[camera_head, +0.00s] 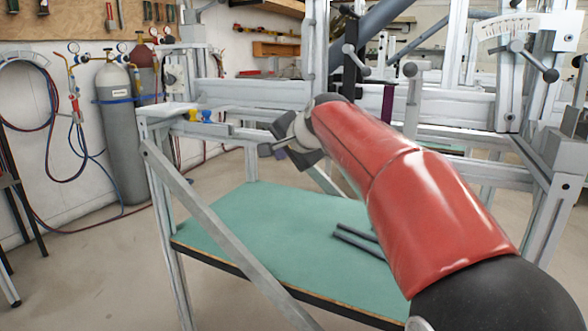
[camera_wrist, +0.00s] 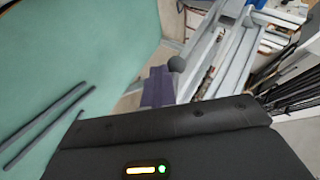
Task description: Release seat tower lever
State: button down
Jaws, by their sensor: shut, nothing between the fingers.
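Several clamp levers with dark ball knobs sit on the metal frame jig. One lever (camera_head: 356,60) is at the upper middle, a second knob (camera_head: 410,69) stands just right of it, and a third lever (camera_head: 535,62) is at the upper right beside a white scale. I cannot tell which one is the seat tower lever. My gripper (camera_head: 270,148) is at the end of my red arm, left of these levers and apart from them. Its jaws are shut and empty. In the wrist view a grey ball knob (camera_wrist: 177,64) shows just beyond the dark fingers (camera_wrist: 185,120), with no clear contact.
A green shelf (camera_head: 255,215) with dark tubes (camera_head: 358,240) lies below; it fills the left of the wrist view. Frame rails (camera_head: 255,97) cross behind my arm, and a diagonal brace (camera_head: 215,220) runs in front. Gas cylinders (camera_head: 122,130) stand at the left.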

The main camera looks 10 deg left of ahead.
jog(key=shift+w+a+r+m+t+y+b, duration=0.1)
jog(key=shift+r+m+t+y+b, duration=0.25)
jog(key=shift+r+t+y+b, duration=0.45)
jog(key=shift+s+a+r+m+t+y+b, duration=0.2)
jog(key=shift+r+m+y+b, duration=0.3)
jog(key=shift+r+b, duration=0.65)
jog(key=shift+w+a+r+m+t+y+b, duration=0.1)
jog(key=shift+w+r+m+t+y+b, duration=0.15)
jog(key=shift+r+t+y+b, duration=0.6)
jog(key=shift+d+r+g, duration=0.15)
jog(key=shift+d+g, duration=0.05)
jog(key=shift+g, duration=0.05)
dwell(1.0)
dwell(0.4)
jog(key=s+d+f+b, duration=0.3)
jog(key=s+d+f, duration=0.2)
jog(key=s, duration=0.3)
jog(key=shift+s+d+f+b, duration=0.15)
jog(key=shift+d+f+b, duration=0.15)
jog(key=shift+f, duration=0.6)
